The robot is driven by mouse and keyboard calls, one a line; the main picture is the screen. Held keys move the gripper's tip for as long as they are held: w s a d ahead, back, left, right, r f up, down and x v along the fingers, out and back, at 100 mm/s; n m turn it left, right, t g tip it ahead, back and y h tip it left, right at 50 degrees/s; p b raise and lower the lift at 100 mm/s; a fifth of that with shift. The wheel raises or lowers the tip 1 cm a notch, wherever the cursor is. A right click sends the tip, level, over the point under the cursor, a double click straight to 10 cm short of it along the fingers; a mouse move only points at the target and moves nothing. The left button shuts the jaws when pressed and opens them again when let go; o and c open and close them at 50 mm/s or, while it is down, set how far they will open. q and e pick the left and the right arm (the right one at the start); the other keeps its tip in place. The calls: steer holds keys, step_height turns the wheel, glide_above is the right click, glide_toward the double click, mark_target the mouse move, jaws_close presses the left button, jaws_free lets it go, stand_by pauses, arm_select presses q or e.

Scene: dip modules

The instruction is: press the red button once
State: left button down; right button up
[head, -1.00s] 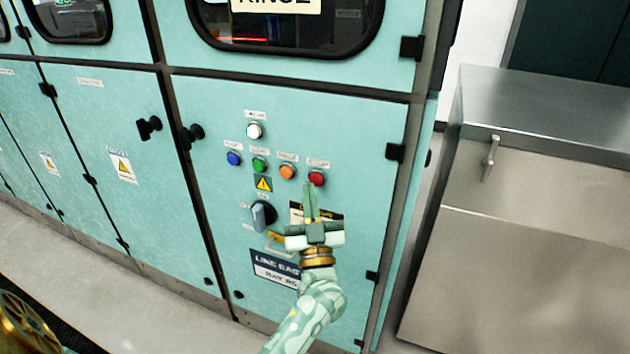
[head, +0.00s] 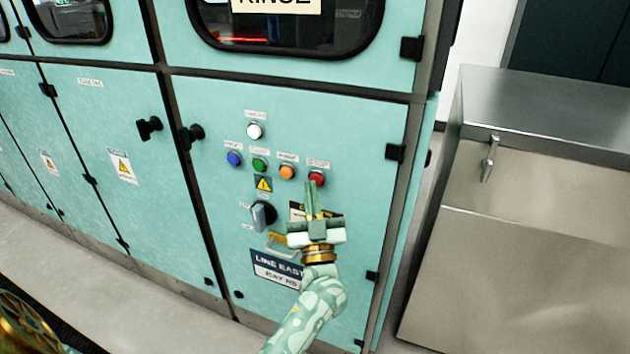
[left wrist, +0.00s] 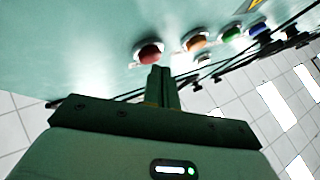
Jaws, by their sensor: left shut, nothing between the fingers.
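The red button (head: 317,179) is at the right end of a row of coloured buttons on the teal cabinet door. It also shows in the left wrist view (left wrist: 150,53), just beyond my fingertips. My left gripper (head: 312,186) is shut and empty, its fingers pointing up at the panel with the tips at the lower edge of the red button in the head view. In the left wrist view the tips (left wrist: 160,70) appear just below and slightly right of it. I cannot tell whether they touch it. My right gripper is not in view.
Left of the red button are orange (head: 287,172), green (head: 259,165) and blue (head: 234,158) buttons, with a white one (head: 255,131) above. A rotary switch (head: 263,215) and a handle sit lower. A metal cabinet (head: 530,200) stands at the right.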

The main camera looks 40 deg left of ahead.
arm_select(q)
steer(key=shift+w, duration=0.2)
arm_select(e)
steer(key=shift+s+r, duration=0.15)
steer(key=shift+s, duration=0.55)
arm_select(q)
steer(key=shift+w, duration=0.1)
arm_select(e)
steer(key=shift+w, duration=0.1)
arm_select(q)
steer(key=shift+w+a, duration=0.1)
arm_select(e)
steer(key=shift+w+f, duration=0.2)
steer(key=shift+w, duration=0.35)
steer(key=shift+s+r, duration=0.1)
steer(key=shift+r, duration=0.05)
arm_select(q)
steer(key=shift+s+d+p, duration=0.2)
steer(key=shift+s+p, duration=0.3)
steer(key=shift+s, duration=0.3)
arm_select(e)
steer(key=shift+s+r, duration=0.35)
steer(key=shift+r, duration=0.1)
